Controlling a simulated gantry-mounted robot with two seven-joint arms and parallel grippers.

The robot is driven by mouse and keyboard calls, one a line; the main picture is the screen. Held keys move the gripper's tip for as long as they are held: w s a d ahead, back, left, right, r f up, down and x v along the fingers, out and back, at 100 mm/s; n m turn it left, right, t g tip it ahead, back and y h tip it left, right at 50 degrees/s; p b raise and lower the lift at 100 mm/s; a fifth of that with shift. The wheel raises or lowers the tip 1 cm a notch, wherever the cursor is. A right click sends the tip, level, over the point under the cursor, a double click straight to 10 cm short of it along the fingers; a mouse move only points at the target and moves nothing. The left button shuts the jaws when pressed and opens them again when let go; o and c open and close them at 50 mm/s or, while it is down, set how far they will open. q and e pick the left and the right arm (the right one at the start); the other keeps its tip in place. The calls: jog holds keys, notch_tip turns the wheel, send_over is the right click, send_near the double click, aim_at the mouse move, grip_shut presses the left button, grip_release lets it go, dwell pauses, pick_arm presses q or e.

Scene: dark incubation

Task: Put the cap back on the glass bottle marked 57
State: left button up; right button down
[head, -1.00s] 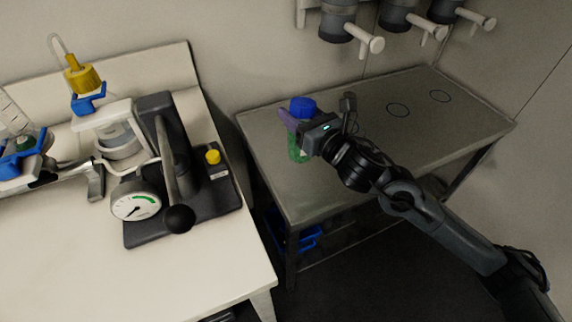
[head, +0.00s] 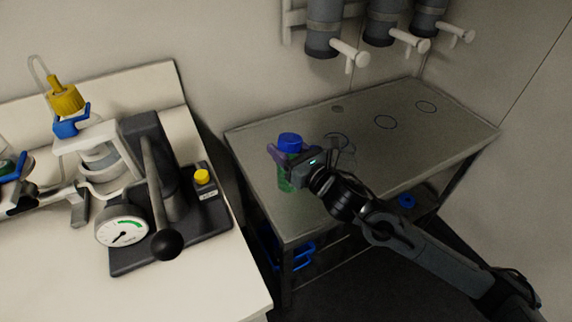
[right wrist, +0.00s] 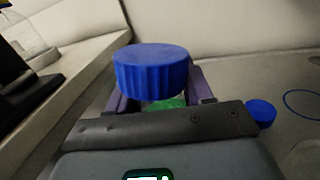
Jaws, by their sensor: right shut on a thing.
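A glass bottle (head: 286,184) with green content is at the left part of the grey metal table (head: 365,172). A blue ribbed cap (head: 290,141) sits at its top. My right gripper (head: 285,157) is shut on the bottle just below the cap, its purple fingers on either side. In the right wrist view the blue cap (right wrist: 152,72) stands above the fingers, with green showing below it. A smaller blue cap-like thing (right wrist: 262,112) shows beyond the right finger. No number is readable on the bottle. I cannot tell whether its base touches the table. My left gripper is not visible.
A white bench (head: 190,285) at left carries a dark lever device (head: 164,200) with a gauge and yellow button.

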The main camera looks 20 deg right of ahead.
jog(key=shift+f, duration=0.2)
jog(key=shift+f, duration=1.9)
jog(key=shift+b, duration=0.3)
jog(key=shift+c, duration=2.2)
grip_release()
jog(key=shift+f, duration=0.2)
jog(key=shift+r, duration=0.15)
jog(key=v, duration=1.2)
jog(key=shift+b, duration=0.3)
